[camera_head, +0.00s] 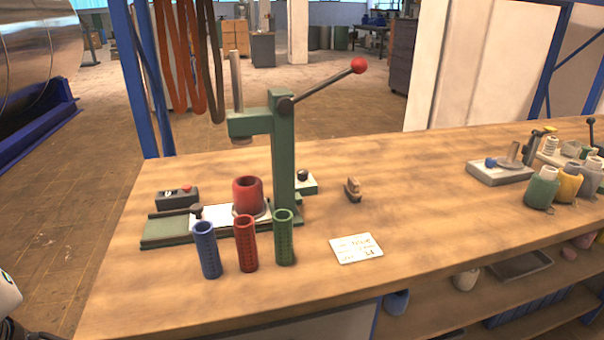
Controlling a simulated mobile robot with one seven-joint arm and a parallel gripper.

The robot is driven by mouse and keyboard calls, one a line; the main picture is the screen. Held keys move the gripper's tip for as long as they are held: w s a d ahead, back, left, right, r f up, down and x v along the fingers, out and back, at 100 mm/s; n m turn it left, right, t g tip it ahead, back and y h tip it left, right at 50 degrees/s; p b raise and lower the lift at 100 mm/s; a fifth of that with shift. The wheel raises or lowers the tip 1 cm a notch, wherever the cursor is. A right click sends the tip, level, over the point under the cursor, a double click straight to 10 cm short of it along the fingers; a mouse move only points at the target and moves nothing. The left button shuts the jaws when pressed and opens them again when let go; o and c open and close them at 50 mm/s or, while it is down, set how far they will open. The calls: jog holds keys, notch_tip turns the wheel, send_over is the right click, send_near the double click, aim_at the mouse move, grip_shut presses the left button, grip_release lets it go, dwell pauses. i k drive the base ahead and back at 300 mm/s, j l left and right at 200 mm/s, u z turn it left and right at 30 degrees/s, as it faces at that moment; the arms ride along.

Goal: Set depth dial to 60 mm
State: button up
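A green arbor press (284,150) stands on the wooden bench, with a red-knobbed lever (330,82) raised to the right. Behind its column, a small pale box (304,187) carries a round black knob (303,175), which may be the depth dial. The column partly hides the box, and no scale or setting is legible. A red hollow cylinder (248,195) stands on the press base under the ram. A white part of my own arm shows at the lower left edge. My gripper's fingers are not in view.
Blue (207,252), red (247,245) and green (284,240) perforated tubes stand before the press. A grey box with a red button (177,198) is left. A written card (356,248) and small brown block (353,190) lie right. The bench (420,195) is clear mid-right.

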aim_at(303, 175)
jog(key=i+l+u, duration=0.2)
jog(key=l, duration=0.25)
jog(key=i+l+u, duration=0.2)
jog(key=l, duration=0.3)
jog(key=l+u, duration=0.25)
jog(key=l, duration=0.2)
jog(key=l+u, duration=0.2)
jog(key=l, duration=0.3)
jog(key=i, duration=0.05)
